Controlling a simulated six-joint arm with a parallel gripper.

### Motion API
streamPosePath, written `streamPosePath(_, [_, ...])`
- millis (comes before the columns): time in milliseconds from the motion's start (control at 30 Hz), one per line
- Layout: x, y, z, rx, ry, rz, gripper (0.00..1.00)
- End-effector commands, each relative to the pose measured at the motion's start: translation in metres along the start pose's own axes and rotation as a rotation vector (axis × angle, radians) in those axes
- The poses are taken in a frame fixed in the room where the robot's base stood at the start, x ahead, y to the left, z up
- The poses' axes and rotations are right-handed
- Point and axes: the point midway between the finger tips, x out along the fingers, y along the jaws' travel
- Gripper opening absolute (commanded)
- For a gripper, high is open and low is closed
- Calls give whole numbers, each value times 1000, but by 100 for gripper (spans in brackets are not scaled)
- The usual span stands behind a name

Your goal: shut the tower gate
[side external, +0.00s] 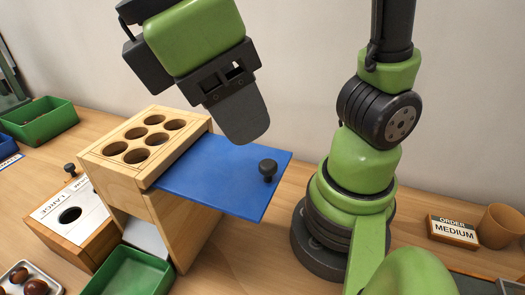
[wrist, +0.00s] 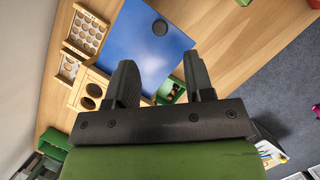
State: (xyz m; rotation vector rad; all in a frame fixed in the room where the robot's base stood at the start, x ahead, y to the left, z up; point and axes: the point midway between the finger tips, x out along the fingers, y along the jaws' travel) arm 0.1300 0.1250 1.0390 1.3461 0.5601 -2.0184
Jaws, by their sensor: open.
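The tower (side external: 150,160) is a wooden block with several round holes in its top. The tower gate, a flat blue plate (side external: 215,180), sticks out far from the tower's right side. A black knob (side external: 267,168) stands near the plate's outer end. In the wrist view the blue plate (wrist: 135,45) and knob (wrist: 160,27) lie beyond my fingertips. My gripper (side external: 245,138) is above the plate, to the left of the knob and apart from it. In the wrist view my gripper (wrist: 160,62) has its two fingers wide apart with nothing between them.
A wooden box labelled LARGE (side external: 95,220) stands left of the tower. Green trays (side external: 135,275) sit in front and at the far left (side external: 40,130). A metal tray (side external: 15,270) holds chestnuts. An ORDER MEDIUM sign (side external: 453,232) and a brown cup (side external: 500,225) are at right.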

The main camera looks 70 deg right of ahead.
Motion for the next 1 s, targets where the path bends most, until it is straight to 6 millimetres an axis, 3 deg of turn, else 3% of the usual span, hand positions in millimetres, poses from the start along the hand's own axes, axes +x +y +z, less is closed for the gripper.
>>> streamPosePath(200, [39, 0, 1, 1, -5, -1, 48])
streamPosePath(400, [64, 0, 1, 3, -2, -2, 48])
streamPosePath(867, [76, 0, 0, 5, 2, -3, 48])
streamPosePath(1000, [76, 0, 0, 5, 3, -3, 18])
